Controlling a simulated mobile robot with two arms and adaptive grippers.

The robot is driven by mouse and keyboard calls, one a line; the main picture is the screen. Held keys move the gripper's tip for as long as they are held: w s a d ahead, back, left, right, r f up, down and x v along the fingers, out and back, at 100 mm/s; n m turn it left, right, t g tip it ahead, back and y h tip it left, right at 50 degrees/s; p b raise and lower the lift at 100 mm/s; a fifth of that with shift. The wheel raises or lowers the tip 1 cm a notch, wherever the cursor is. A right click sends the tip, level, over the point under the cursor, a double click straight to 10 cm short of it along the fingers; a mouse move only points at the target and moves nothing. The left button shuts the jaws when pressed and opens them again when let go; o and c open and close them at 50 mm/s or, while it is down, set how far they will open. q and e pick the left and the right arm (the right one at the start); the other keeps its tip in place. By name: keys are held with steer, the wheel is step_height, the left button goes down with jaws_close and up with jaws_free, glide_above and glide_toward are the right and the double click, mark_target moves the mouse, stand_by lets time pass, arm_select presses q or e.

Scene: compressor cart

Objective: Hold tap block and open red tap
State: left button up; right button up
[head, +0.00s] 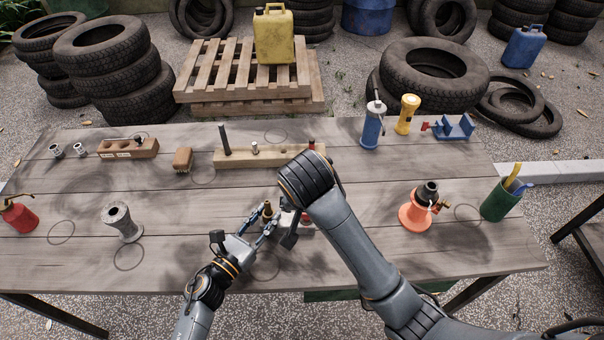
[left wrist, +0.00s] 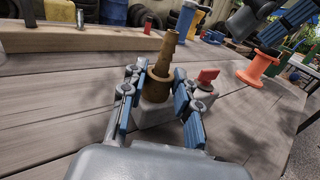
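The tap block is a pale grey block (left wrist: 152,116) with a stepped brass spout (left wrist: 166,56) standing upright on it. The brass also shows in the head view (head: 267,211). Its red tap (left wrist: 208,75) sits right of the brass in the left wrist view. My left gripper (left wrist: 160,88) has its blue-padded fingers on both sides of the brass collar and appears shut on it; it also shows in the head view (head: 262,220). My right gripper (left wrist: 287,22) is above and right of the red tap, its blue pads apart, empty. In the head view my right arm mostly hides it.
The wooden table (head: 180,225) carries a wooden rail (head: 235,158) behind the block and an orange spool-like stand (head: 414,213) to the right. A grey spool (head: 121,222) stands left. A blue canister (head: 372,130) is at the back. Table around the left gripper is mostly clear.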

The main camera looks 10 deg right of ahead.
arm_select(q)
steer(key=o, duration=0.5)
